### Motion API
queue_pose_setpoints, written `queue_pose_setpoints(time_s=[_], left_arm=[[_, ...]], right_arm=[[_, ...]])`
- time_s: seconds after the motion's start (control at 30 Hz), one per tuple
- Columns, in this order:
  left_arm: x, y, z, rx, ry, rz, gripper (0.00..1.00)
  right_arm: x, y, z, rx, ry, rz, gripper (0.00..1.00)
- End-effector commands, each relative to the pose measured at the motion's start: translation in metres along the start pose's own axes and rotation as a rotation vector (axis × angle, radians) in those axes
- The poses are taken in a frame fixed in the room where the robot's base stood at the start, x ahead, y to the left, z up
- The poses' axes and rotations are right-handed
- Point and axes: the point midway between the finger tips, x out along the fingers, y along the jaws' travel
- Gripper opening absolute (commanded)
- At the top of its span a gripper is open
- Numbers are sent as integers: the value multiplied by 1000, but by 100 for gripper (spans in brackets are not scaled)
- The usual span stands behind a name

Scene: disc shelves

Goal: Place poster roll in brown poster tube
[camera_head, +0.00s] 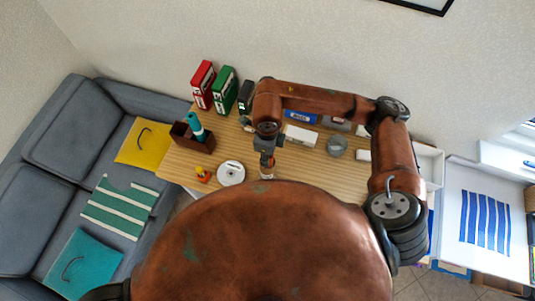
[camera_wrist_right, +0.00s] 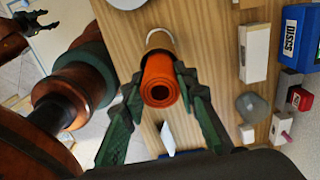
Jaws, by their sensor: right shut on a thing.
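The orange poster roll (camera_wrist_right: 160,82) is in the right wrist view, seen end-on with its coiled top towards the camera. My right gripper (camera_wrist_right: 162,100) is shut on it, a finger on each side. Beyond the roll is a tan-brown tube (camera_wrist_right: 158,40) with a white rim, largely hidden by the roll. They line up closely, but I cannot tell whether the roll's far end is inside.
The wooden table (camera_head: 220,150) holds a white disc (camera_head: 231,173), a dark box with a teal roll (camera_head: 195,125), red (camera_head: 203,85) and green (camera_head: 225,90) boxes, and a grey round container (camera_head: 337,146). A blue-grey sofa (camera_head: 65,130) stands at left.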

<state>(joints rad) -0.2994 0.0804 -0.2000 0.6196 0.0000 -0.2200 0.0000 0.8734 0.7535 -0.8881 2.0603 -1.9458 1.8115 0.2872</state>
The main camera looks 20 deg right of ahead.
Motion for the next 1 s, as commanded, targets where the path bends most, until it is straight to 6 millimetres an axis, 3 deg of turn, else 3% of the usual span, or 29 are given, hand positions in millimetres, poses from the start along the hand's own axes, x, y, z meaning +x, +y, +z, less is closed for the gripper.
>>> queue_pose_setpoints(time_s=[0.2,0.23,0.47,0.83,1.0], left_arm=[[4,1,1,0,-1,0,45],[3,0,1,0,-1,0,45],[2,1,1,0,-1,1,45],[-1,1,0,0,-1,1,45],[5,1,1,0,-1,1,45]], right_arm=[[2,0,0,0,0,0,1],[2,0,0,0,0,0,29],[1,0,0,0,0,0,45],[-3,0,0,0,-1,0,45],[-27,-1,1,-2,-3,-4,45]])
